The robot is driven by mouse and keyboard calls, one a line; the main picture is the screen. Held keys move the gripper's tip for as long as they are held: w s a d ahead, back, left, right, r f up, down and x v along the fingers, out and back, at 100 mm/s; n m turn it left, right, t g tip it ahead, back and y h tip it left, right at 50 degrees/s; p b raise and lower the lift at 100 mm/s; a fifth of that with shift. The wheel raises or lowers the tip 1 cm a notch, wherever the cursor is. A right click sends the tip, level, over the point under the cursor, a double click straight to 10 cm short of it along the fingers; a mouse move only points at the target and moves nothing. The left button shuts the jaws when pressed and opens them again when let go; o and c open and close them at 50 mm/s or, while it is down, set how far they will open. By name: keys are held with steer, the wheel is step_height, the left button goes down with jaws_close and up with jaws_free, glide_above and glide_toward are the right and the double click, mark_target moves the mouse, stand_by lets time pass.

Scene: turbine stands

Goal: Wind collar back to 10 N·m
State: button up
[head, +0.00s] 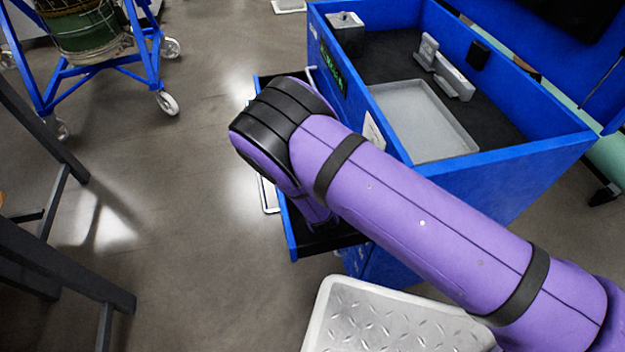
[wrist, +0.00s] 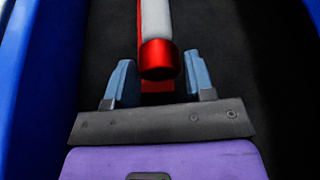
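In the wrist view, a red cylindrical end piece (wrist: 158,62), seemingly the collar, caps a light grey shaft (wrist: 157,18) that runs away toward the top of the picture. No scale or markings are readable on it. My gripper (wrist: 161,80) is open, with one blue-grey finger on each side of the red piece and a visible gap on both sides. I cannot tell how deep the piece lies relative to the fingertips. In the head view, my purple arm reaches down into an open drawer (head: 291,228) of the blue cart, and hides my gripper and the tool.
The blue cart (head: 520,160) carries a grey tray (head: 425,120) and several grey blocks. A diamond-plate step (head: 390,325) stands in front. A blue wheeled stand (head: 145,60) is at upper left.

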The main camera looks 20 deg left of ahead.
steer(key=c, duration=0.5)
steer(key=shift+c, duration=0.2)
steer(key=shift+d+m+g+y, duration=0.1)
steer(key=shift+m+g+y, duration=0.3)
steer(key=shift+m, duration=0.4)
steer(key=shift+m+g+y, duration=0.4)
steer(key=shift+m+y, duration=0.4)
steer(key=shift+m, duration=0.2)
steer(key=shift+f, duration=0.1)
steer(key=o, duration=0.9)
steer(key=shift+o, duration=0.2)
